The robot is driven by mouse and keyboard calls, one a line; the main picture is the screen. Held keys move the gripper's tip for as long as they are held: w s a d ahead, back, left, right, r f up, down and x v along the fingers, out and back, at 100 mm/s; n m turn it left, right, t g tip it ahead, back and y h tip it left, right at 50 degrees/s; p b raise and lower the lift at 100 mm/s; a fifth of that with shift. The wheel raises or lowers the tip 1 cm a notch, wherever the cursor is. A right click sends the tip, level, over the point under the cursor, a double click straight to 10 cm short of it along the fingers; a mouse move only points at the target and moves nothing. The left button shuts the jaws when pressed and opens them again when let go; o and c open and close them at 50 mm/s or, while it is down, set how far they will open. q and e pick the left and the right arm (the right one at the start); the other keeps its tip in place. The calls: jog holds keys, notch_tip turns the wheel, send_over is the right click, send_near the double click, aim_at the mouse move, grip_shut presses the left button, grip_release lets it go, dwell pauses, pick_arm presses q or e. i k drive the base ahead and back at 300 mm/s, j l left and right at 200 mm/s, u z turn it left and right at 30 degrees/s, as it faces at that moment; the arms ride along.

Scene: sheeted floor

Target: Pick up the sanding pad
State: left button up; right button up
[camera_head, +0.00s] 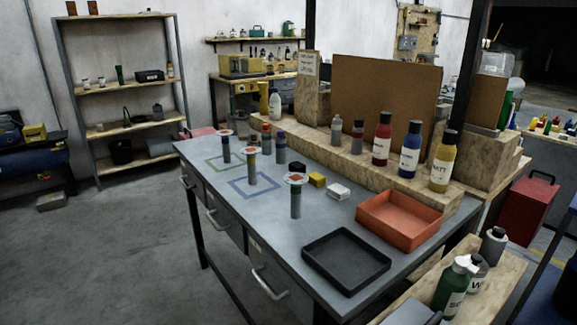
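I cannot tell for sure which thing is the sanding pad. A small yellow block (317,180) and a white block (338,191) lie apart on the grey workbench (215,165), near its middle. Several upright grey cylinders stand on the bench. The nearest cylinder (296,204) has a round white disc (295,178) with a red centre on top. Another cylinder (226,150) with a disc stands further back on the left. Neither of my grippers shows in the head view.
An empty black tray (345,283) and an orange tray (408,243) sit at the bench's near right. Bottles, including a red one (382,140), line a wooden ledge (400,178). Blue (273,194) and green squares mark the bench top. Floor (100,255) at left is mostly clear.

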aim_at(295, 166)
jog(key=i+j, duration=0.2)
jog(key=j, duration=0.15)
jog(key=i+j, duration=0.25)
jog(key=j, duration=0.15)
jog(key=i+j+z, duration=0.1)
jog(key=j, duration=0.25)
jog(key=i+j, duration=0.5)
jog(key=j, duration=0.25)
jog(key=i+j, duration=0.2)
jog(key=j, duration=0.2)
jog(key=l+z, duration=0.05)
